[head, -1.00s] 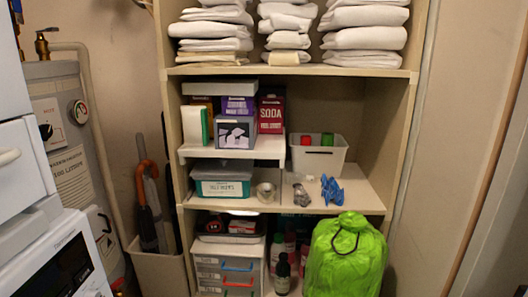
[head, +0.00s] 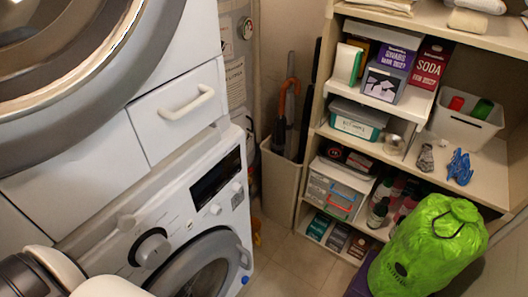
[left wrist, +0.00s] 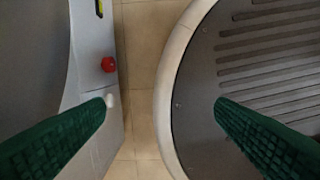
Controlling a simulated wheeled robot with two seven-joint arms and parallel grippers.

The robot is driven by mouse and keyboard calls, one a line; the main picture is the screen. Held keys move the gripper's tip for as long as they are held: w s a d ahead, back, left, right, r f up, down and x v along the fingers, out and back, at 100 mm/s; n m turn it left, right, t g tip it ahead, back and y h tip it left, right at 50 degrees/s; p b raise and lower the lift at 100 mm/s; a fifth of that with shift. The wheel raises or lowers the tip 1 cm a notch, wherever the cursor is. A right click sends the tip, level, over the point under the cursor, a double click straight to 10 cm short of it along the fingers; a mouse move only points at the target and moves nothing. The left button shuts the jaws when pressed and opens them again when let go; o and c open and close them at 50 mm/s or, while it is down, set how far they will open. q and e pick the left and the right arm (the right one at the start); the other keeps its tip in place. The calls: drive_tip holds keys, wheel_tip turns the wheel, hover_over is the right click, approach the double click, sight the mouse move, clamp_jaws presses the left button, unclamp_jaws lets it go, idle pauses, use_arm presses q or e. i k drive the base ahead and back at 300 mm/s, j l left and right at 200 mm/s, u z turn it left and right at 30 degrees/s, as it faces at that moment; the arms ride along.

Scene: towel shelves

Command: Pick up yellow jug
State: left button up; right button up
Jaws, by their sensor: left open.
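No yellow jug can be made out in either view. A small yellow-orange patch (head: 257,239) shows low behind the washing machine's right edge, too small and covered to identify. My left gripper (left wrist: 165,103) shows in the left wrist view as two green ribbed fingers set wide apart. My right gripper is in neither view.
A white washing machine (head: 175,215) stands at left under a drawer (head: 180,110). A beige bin (head: 281,180) with umbrellas stands beside the shelves (head: 395,165). A green bag (head: 430,245) is at lower right. Some tiled floor (head: 275,262) is clear between.

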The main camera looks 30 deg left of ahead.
sight(255, 223)
drive_tip(key=i+l+u, duration=0.1)
drive_tip(key=u, duration=0.3)
drive_tip(key=i+l+u, duration=0.1)
drive_tip(key=u, duration=0.3)
drive_tip(key=l+u, duration=0.2)
drive_tip(key=u, duration=0.2)
drive_tip(key=i, duration=0.05)
